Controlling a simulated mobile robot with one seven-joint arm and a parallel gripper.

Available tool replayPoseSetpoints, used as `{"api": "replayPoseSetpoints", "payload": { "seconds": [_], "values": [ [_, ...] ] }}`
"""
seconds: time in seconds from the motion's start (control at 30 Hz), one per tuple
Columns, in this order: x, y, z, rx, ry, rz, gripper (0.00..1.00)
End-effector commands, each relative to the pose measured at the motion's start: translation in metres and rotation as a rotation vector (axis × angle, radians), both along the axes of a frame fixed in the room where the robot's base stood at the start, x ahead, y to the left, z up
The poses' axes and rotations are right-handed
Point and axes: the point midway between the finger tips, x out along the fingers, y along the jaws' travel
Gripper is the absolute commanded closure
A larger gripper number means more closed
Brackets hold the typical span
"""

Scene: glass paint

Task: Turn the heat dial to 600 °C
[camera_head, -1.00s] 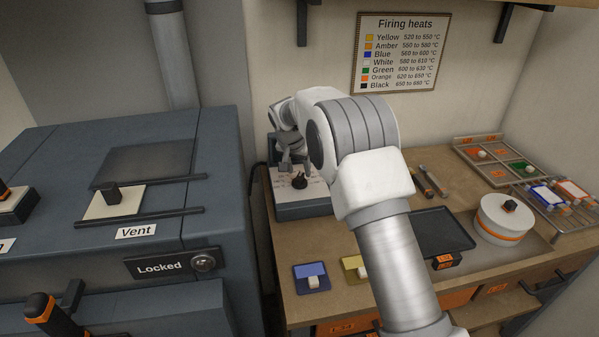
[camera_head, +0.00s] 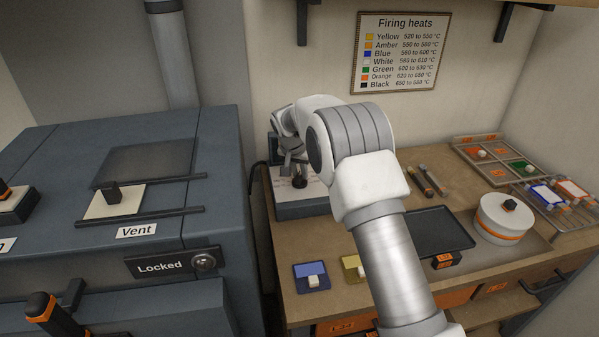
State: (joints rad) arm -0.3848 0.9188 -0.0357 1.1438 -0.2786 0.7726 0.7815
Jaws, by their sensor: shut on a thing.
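The heat dial (camera_head: 300,182) is a small black knob on the pale top of a blue-grey control box (camera_head: 305,208) on the bench. My gripper (camera_head: 298,172) points down over the box and is shut on the dial. My white and grey arm crosses in front and hides the right part of the box. The dial's pointer and scale are too small and too covered to read.
A blue kiln with a vent slide (camera_head: 114,202) and a "Locked" plate (camera_head: 170,263) stands at left. The bench holds a blue tile (camera_head: 311,272), a yellow tile (camera_head: 350,268), a black tray (camera_head: 440,228) and a white round pot (camera_head: 503,222). A firing heats chart (camera_head: 401,52) hangs behind.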

Motion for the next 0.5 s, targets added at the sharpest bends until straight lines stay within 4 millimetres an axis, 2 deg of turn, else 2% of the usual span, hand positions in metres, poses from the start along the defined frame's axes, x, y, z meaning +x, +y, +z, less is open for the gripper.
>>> {"api": "replayPoseSetpoints", "payload": {
  "seconds": [0.27,0.5],
  "values": [
    [-0.0002,-0.0008,-0.0005,0.0,0.001,0.026,1.0],
    [-0.0001,-0.0016,-0.0007,0.001,0.001,0.149,1.0]
  ]
}}
